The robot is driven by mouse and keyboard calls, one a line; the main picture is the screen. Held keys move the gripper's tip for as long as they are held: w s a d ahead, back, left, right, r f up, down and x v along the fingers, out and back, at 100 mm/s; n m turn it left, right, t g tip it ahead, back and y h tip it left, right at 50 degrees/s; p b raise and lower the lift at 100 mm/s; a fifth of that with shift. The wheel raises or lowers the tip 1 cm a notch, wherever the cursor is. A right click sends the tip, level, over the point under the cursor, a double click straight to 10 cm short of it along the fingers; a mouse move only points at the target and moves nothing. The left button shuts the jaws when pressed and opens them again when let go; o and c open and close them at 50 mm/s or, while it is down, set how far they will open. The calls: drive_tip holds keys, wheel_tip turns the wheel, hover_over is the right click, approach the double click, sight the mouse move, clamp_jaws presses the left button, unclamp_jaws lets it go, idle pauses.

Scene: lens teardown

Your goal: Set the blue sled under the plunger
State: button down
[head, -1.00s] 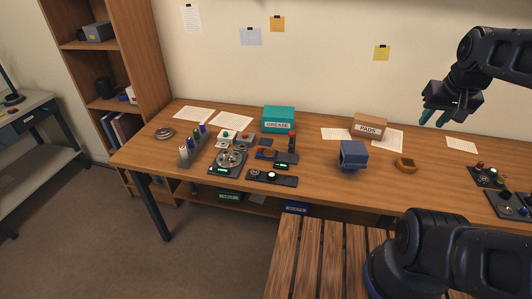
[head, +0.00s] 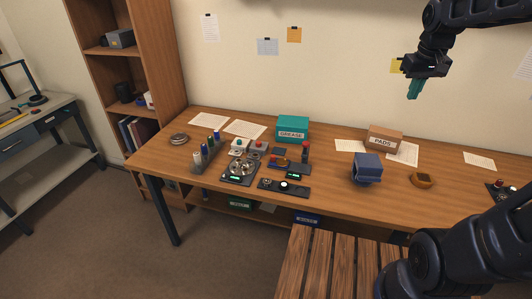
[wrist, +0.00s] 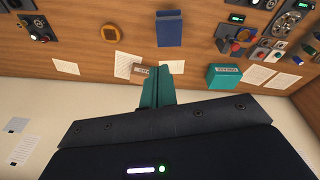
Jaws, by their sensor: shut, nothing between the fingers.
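A small blue piece (head: 274,165), probably the sled, lies on the bench with an amber part on top. It is just left of a dark press-like stand (head: 304,157) with a red top, probably the plunger's stand. I cannot tell whether the piece is under the plunger. The stand also shows in the wrist view (wrist: 228,46), upside down. My gripper (head: 414,90) is shut and empty, high above the back right of the bench. Its teal fingers point down, well away from both. In the wrist view my gripper (wrist: 158,85) shows its fingers together.
A larger blue block (head: 367,168) and an amber ring (head: 422,180) stand right of the stand. A teal grease box (head: 292,129) and a pads box (head: 384,139) are behind. A round dial device (head: 240,169) and a black panel (head: 284,187) sit nearby. Bench between stand and blue block is clear.

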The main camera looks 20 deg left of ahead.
drive_tip(key=w+a+f+n+g, duration=0.2)
drive_tip(key=w+a+n, duration=0.1)
drive_tip(key=w+a, duration=0.85)
drive_tip(key=n+g+h, duration=0.1)
drive_tip(key=n+h, duration=0.2)
drive_tip(key=n, duration=0.3)
hover_over(280, 160)
drive_tip(key=w+a, duration=0.1)
drive_tip(key=w, duration=0.4)
wheel_tip(280, 160, down, 17)
drive_tip(key=s+a+f+n+h, duration=0.1)
drive_tip(key=s+a+f+n, duration=0.1)
drive_tip(key=a+f, duration=1)
drive_tip(key=shift+s+a+f+g, duration=0.4)
drive_tip(key=shift+s+a, duration=0.1)
drive_tip(key=shift+s, duration=0.4)
drive_tip(key=x, duration=0.9)
drive_tip(key=shift+d+f, duration=0.25)
drive_tip(key=d, duration=0.1)
drive_tip(key=s+d, duration=0.1)
drive_tip(key=shift+d+f, duration=0.1)
drive_tip(key=shift+d, duration=0.85)
drive_tip(key=shift+d, duration=0.1)
